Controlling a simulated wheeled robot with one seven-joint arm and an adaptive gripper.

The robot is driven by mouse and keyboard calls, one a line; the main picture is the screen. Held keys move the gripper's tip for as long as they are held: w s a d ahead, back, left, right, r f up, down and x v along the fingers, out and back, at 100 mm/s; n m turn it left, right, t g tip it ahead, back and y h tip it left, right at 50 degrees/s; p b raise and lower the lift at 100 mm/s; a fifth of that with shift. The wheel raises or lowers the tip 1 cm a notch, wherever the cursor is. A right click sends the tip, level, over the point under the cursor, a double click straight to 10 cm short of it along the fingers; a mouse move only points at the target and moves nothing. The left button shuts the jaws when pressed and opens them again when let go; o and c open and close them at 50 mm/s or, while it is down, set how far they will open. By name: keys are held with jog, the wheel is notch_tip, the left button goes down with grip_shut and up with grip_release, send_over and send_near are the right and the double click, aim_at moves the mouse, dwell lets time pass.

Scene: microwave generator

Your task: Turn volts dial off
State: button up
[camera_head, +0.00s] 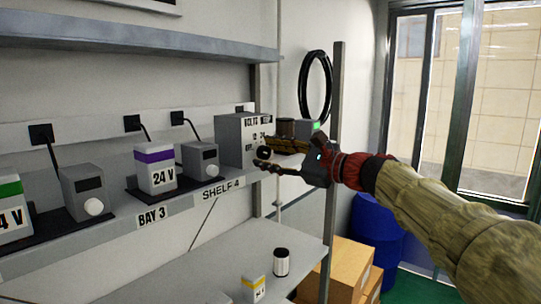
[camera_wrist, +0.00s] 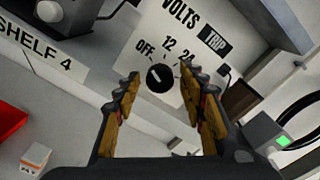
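The volts dial is a round black knob (camera_wrist: 160,77) with a short white mark, on the grey face of the generator box (camera_head: 231,135). Labels OFF, 12 and 24 are printed around it, with VOLTS and TRIP above. The white mark seems to slant to the upper left; I cannot tell its exact setting. My gripper (camera_head: 264,152) is at the right end of the shelf, in front of the box. In the wrist view its two fingers (camera_wrist: 164,84) are spread apart, with the knob between their tips. I see gaps on both sides of the knob.
The shelf (camera_head: 115,228) holds several chargers and a purple-topped 24 V battery (camera_head: 155,169) left of the box. A post (camera_head: 333,150) and a black cable coil (camera_head: 315,86) stand near my arm. The lower shelf (camera_head: 215,265) holds small items.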

dwell(0.3)
jog(key=v, duration=1.2)
